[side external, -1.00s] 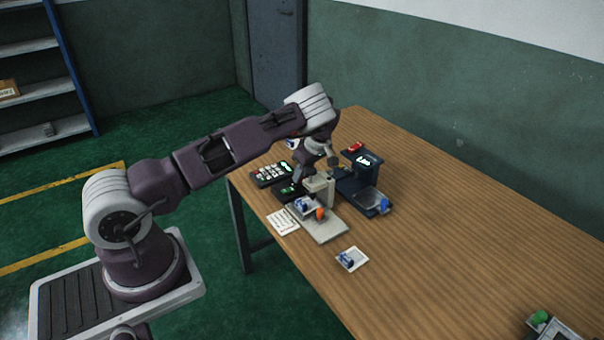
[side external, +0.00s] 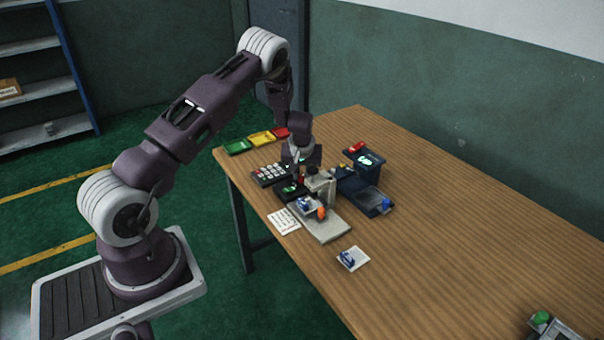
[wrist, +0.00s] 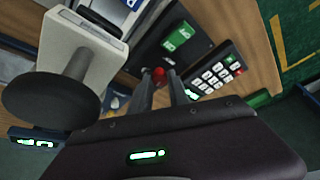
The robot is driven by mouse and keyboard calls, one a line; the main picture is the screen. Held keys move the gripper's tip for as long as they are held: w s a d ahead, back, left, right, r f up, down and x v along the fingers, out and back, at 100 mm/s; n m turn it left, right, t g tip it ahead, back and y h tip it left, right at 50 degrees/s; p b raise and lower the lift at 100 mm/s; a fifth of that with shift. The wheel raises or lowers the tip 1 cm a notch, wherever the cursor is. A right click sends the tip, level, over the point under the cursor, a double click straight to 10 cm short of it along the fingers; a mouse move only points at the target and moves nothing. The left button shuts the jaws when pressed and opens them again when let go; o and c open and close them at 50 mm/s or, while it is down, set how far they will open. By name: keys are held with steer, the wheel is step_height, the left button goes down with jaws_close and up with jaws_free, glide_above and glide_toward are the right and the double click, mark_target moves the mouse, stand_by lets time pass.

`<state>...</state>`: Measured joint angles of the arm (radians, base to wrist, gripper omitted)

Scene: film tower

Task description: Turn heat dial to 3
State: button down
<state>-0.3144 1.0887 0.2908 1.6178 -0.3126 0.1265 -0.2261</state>
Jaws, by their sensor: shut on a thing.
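The heat dial appears to be the small red knob (wrist: 159,74) on a dark box (wrist: 152,52) with a lit green display (wrist: 177,38). In the wrist view, my gripper (wrist: 160,82) has its fingers on either side of this knob and is shut on it. The dial's setting cannot be read, and the display is too small to make out surely. In the side view, my gripper (side external: 301,176) points down over the dark box (side external: 289,191), and the knob is mostly hidden by the fingers.
A cream press (side external: 322,187) with a black round top (wrist: 50,101) stands close beside my gripper. A keypad (wrist: 216,72) lies on the other side. A dark machine (side external: 372,200), colored trays (side external: 261,138) and a card (side external: 352,259) are nearby. The table's right is mostly clear.

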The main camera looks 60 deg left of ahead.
steer(key=shift+a+m, duration=0.1)
steer(key=shift+m, duration=0.6)
steer(key=shift+t+h, duration=0.3)
steer(key=shift+s, duration=0.1)
steer(key=c, duration=1.3)
jaws_free()
steer(key=shift+o, duration=0.2)
steer(key=v, duration=0.7)
